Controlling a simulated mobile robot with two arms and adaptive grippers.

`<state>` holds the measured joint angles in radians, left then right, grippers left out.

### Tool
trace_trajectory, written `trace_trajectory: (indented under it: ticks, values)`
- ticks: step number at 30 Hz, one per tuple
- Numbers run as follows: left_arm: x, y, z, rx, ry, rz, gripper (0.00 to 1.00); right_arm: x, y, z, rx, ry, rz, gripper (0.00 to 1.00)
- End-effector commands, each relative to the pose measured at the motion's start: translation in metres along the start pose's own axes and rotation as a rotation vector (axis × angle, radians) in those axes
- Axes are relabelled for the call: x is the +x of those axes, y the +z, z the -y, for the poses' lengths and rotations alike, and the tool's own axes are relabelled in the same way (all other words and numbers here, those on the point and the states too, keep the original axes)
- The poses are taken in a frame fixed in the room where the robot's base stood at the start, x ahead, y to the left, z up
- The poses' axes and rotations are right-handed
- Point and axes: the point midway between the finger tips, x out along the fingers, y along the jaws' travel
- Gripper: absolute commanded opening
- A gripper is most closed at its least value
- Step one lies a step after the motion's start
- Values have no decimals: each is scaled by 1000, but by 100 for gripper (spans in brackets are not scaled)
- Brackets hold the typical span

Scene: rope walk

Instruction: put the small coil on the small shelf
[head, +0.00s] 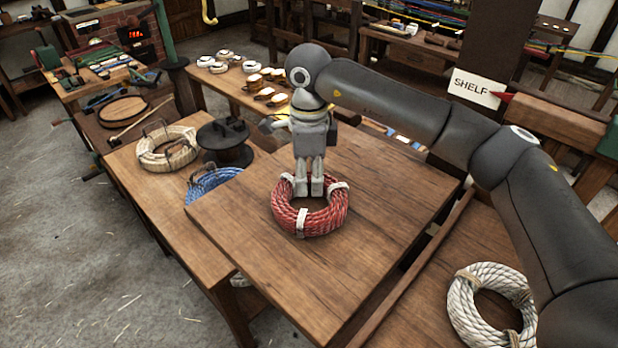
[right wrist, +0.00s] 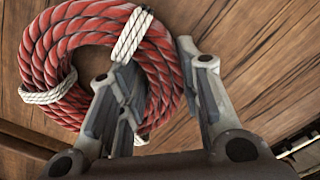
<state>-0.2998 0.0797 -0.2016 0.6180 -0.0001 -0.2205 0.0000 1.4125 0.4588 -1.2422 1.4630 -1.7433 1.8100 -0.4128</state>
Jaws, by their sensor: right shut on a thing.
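A red rope coil (head: 330,218) with white ties is on a wooden tabletop (head: 230,215) in the middle of the head view. It also fills the upper left of the right wrist view (right wrist: 40,52). My right gripper (head: 309,188) points down at the coil's far side and is shut on its ring; it also shows in the wrist view (right wrist: 160,62), one finger toward the hole, the other outside. I cannot tell whether the coil is lifted. A sign reading SHELF (head: 475,88) hangs at the upper right. My left gripper is not in view.
A white coil (head: 462,310) lies on a lower surface at the right. A cream coil (head: 150,150), a dark spool (head: 228,150) and a blue coil (head: 205,183) are on the left bench. Several small coils stand behind. The tabletop's front and right are clear.

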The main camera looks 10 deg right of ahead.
Motion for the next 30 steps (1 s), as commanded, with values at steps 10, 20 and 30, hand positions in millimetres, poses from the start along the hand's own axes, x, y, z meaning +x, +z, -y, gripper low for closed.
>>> trace_trajectory:
  ticks: [10, 20, 30]
  values:
    - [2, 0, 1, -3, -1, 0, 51, 2, 0, 0, 1, 0, 0, 48]
    - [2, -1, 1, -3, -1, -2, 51, 1, 0, 0, 1, 0, 0, 54]
    - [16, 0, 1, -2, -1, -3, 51, -37, 0, 1, 2, -6, 2, 54]
